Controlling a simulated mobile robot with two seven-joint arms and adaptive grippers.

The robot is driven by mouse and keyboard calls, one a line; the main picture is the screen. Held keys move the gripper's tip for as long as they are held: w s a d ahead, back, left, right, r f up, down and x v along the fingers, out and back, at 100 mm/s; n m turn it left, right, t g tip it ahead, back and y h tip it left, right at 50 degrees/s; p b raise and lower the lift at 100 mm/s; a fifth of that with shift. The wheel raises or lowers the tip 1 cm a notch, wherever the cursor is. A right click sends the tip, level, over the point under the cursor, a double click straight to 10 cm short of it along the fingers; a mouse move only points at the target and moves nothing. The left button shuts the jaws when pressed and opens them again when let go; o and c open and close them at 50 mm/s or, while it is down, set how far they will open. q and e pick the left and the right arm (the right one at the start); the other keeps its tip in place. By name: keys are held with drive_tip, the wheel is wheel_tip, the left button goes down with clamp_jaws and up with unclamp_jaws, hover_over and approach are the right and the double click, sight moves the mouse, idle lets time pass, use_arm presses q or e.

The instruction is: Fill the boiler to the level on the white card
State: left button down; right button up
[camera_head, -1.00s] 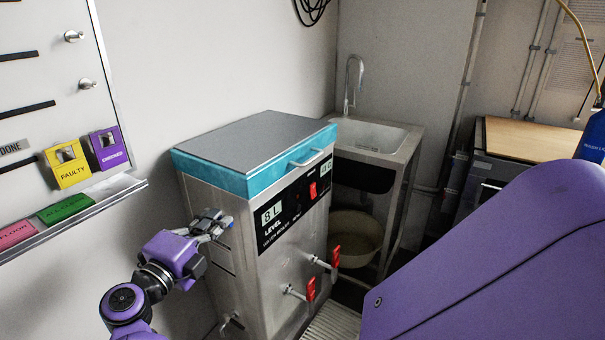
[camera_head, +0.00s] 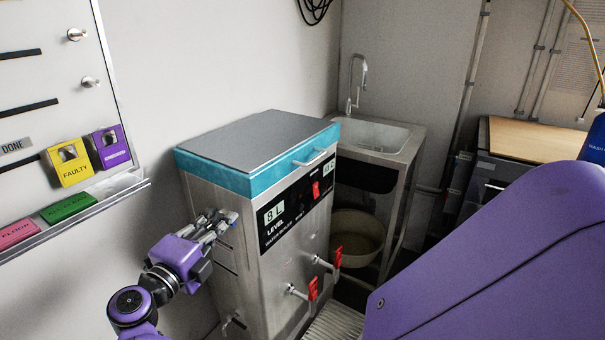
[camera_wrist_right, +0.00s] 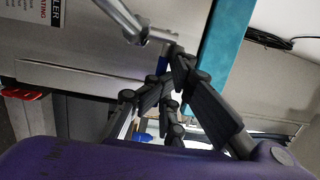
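The boiler (camera_head: 285,265) is a steel box with a teal-edged grey lid (camera_head: 255,140) in the head view. A pale panel reading 8 L (camera_head: 273,213) sits above the word LEVEL on its front; a smaller pale panel (camera_head: 329,168) is at upper right, too small to read. Red-handled taps (camera_head: 313,288) stick out below.
A sink (camera_head: 372,135) with a tall faucet (camera_head: 356,80) stands behind the boiler, a beige tub (camera_head: 357,236) beneath it. A wood-topped unit (camera_head: 525,140) is at right. A wall board with yellow (camera_head: 70,170) and purple (camera_head: 110,150) holders is at left.

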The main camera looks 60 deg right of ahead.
wheel_tip(320, 180, up, 10)
drive_tip(key=shift+r, duration=0.1)
idle(0.4)
